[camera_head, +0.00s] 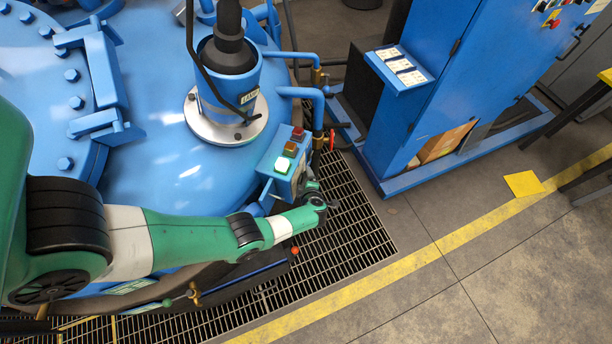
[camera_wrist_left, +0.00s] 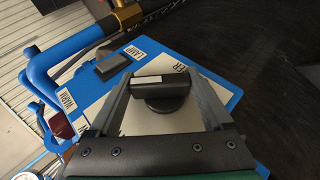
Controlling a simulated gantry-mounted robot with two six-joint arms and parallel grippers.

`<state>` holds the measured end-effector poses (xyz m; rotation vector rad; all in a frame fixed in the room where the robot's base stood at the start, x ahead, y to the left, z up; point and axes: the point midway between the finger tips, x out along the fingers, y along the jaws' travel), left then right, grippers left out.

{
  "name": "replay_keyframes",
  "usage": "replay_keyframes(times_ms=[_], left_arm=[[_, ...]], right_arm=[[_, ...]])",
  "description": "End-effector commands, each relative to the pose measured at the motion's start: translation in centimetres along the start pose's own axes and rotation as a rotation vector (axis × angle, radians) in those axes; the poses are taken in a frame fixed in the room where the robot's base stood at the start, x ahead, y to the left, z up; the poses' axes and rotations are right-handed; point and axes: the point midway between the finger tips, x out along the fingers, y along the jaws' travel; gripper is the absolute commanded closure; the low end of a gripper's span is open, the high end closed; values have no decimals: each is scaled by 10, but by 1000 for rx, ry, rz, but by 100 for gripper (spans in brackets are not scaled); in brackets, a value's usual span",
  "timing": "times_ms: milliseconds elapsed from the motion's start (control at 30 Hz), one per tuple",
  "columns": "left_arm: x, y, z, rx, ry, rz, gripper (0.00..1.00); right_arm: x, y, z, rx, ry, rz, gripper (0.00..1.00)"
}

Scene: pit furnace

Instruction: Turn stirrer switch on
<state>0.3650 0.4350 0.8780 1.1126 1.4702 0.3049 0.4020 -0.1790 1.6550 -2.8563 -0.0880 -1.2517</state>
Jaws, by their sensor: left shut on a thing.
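The stirrer switch is a black rotary knob (camera_wrist_left: 168,104) with a white mark on its grip bar, seen in the left wrist view. It sits on the white-labelled face of a blue control box (camera_head: 279,160) on the furnace's near right side. A partly covered label beside it ends in "ER". My left gripper (camera_head: 309,188) is at the box's right face in the head view. In the left wrist view its two fingers (camera_wrist_left: 163,88) stand on either side of the knob, shut on it. The head view does not show the knob clearly. My right gripper is not in view.
A black switch (camera_wrist_left: 111,67) near a "LAMP" label and a "WARM" label (camera_wrist_left: 67,102) share the panel. Blue pipes (camera_head: 318,105) and a blue cabinet (camera_head: 420,110) stand nearby. Floor grating (camera_head: 345,220) lies below.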

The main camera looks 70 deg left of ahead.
Motion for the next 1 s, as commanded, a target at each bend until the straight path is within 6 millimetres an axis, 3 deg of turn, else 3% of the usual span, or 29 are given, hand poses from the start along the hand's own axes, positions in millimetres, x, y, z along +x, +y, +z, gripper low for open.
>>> replay_keyframes(times_ms=[633,667,700,733,1000], left_arm=[[0,0,0,21,-1,-52,72],[0,0,0,21,-1,-52,13],[0,0,0,21,0,-52,6],[0,0,0,21,0,-52,0],[-2,1,0,22,0,-51,0]], right_arm=[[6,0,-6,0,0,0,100],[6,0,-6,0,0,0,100],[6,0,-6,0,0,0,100],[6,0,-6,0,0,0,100],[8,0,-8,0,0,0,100]])
